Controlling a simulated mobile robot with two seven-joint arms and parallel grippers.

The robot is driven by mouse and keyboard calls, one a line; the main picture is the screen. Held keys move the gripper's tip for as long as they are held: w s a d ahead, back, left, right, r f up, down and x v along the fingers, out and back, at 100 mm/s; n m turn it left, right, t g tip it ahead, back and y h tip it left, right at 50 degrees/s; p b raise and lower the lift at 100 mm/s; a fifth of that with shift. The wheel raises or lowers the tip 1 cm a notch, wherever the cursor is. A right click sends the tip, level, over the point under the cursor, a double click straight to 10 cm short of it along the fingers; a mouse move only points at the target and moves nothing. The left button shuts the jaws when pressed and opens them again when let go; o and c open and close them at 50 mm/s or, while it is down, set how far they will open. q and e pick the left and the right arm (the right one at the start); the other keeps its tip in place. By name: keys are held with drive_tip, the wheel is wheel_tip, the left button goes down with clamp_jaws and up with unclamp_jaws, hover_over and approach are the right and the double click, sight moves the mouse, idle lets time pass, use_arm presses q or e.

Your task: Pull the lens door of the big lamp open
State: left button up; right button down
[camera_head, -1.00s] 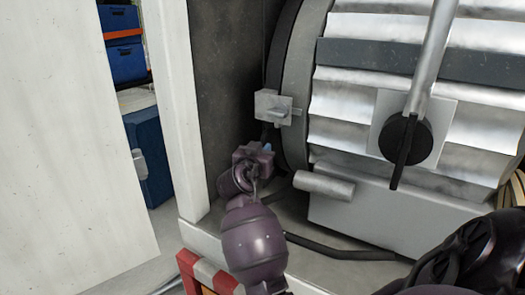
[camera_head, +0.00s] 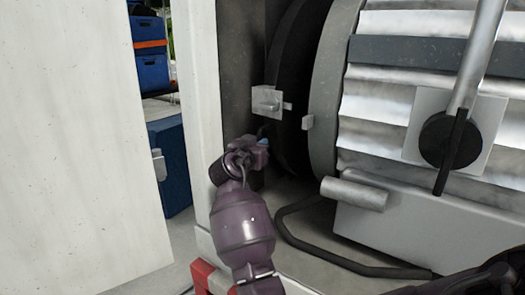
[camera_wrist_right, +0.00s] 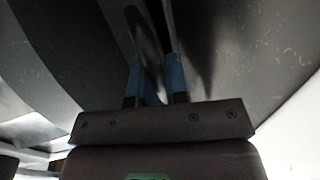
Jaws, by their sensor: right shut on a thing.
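The big lamp (camera_head: 430,110) fills the right of the head view, a ribbed silver drum lying on its side. Its lens door (camera_head: 290,85) is a dark round disc at the drum's left end, standing apart from the drum's grey rim (camera_head: 334,85) with a dark gap between. A small grey latch block (camera_head: 267,101) sits at the door. My right gripper (camera_head: 262,143) is just below this block. In the right wrist view, its blue fingers (camera_wrist_right: 154,75) are closed around a thin dark piece at the door; exactly which part is hard to tell. My left gripper is out of view.
A white panel (camera_head: 80,140) stands at the left, with a white post (camera_head: 207,90) beside it. Blue bins (camera_head: 152,70) show through the opening. A black cable (camera_head: 330,253) lies on the shelf under the lamp. A silver rod with a black knob (camera_head: 450,138) stands before the drum.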

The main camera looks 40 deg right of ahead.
drive_tip(key=c, duration=1.1)
unclamp_jaws()
drive_tip(key=shift+s, duration=0.1)
